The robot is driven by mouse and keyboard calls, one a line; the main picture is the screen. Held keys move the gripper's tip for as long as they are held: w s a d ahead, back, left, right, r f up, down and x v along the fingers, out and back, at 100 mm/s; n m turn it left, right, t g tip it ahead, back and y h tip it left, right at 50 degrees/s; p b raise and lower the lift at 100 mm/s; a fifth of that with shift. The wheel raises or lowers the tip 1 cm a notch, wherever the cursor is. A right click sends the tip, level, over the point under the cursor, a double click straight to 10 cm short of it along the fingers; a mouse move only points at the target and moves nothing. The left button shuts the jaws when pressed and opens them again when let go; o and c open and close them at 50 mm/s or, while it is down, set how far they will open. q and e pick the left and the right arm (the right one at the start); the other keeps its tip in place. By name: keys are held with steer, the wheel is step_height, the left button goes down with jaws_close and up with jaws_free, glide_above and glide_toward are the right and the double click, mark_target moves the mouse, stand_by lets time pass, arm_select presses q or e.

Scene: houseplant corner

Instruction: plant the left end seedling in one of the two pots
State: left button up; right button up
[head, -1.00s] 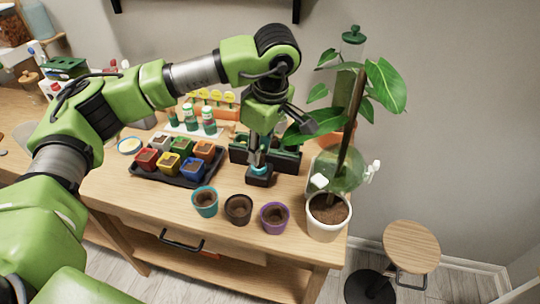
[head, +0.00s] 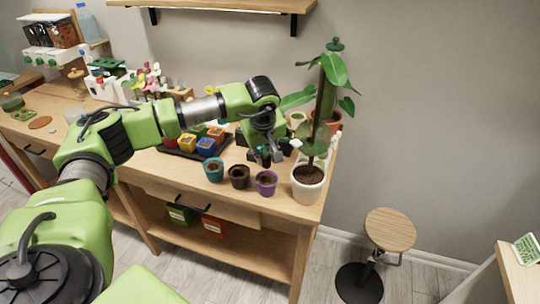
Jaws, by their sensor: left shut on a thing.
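My left gripper (head: 268,159) points down over the bench, behind the small pots. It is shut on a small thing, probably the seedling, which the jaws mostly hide. A dark rack (head: 288,147) stands just behind it, largely covered by my arm. Three small soil-filled pots stand in a row in front: a teal pot (head: 213,174), a dark brown pot (head: 239,181) and a purple pot (head: 266,187). The gripper is above and behind the brown and purple pots, apart from them. My right gripper is not in view.
A white pot (head: 307,192) with a tall staked plant stands right of the purple pot. A black tray (head: 180,152) of coloured pots lies to the left, partly behind my arm. A stool (head: 390,229) stands on the floor at the right.

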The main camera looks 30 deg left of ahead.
mark_target(266, 166)
arm_select(q)
steer(key=shift+f, duration=0.55)
steer(key=shift+s+d+f+b, duration=0.1)
steer(key=shift+f+b, duration=0.6)
steer(key=shift+b, duration=0.05)
step_height(266, 166, down, 2)
steer(key=shift+f+b, duration=0.25)
steer(key=shift+b, duration=0.5)
steer(key=shift+r, duration=0.25)
steer(key=shift+f+b, duration=0.9)
steer(key=shift+f, duration=0.3)
steer(key=shift+c, duration=0.2)
steer(key=o, duration=0.8)
